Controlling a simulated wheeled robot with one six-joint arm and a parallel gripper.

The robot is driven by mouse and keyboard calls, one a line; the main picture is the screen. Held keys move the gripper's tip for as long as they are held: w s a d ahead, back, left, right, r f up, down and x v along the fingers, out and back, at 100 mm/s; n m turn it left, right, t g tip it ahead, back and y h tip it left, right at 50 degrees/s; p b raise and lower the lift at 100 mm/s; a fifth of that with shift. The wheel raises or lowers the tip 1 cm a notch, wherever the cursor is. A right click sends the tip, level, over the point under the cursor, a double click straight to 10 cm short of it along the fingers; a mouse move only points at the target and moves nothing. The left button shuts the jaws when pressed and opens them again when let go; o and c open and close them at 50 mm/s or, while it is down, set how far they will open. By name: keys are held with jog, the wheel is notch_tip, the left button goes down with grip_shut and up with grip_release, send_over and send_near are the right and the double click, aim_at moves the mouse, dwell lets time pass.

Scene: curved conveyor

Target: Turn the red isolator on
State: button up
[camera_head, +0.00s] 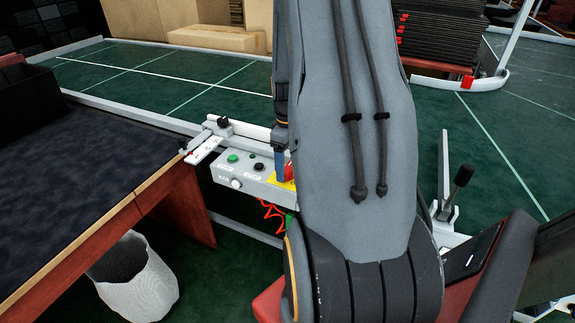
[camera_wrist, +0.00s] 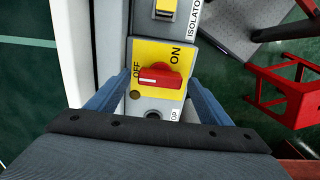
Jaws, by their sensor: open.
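The red isolator (camera_wrist: 162,75) is a rotary knob on a yellow plate (camera_wrist: 146,50) marked OFF and ON. In the wrist view its white mark is at the left end, on the OFF side. In the head view a bit of the red knob (camera_head: 289,171) shows beside my arm, on the grey control box (camera_head: 229,174). My gripper (camera_wrist: 156,88) is open, with one blue finger on each side of the knob in the wrist view. I cannot tell whether the fingers touch it. In the head view my arm hides most of the gripper.
The box also carries a green button (camera_head: 233,158), a black button (camera_head: 258,167) and a white knob (camera_head: 236,183). A dark-topped table (camera_head: 80,180) and a white bin (camera_head: 138,285) are at left. A red stool (camera_wrist: 283,95) stands at right in the wrist view.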

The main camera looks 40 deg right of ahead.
jog(key=shift+f, duration=0.55)
jog(key=c, duration=1)
jog(key=shift+c, duration=0.2)
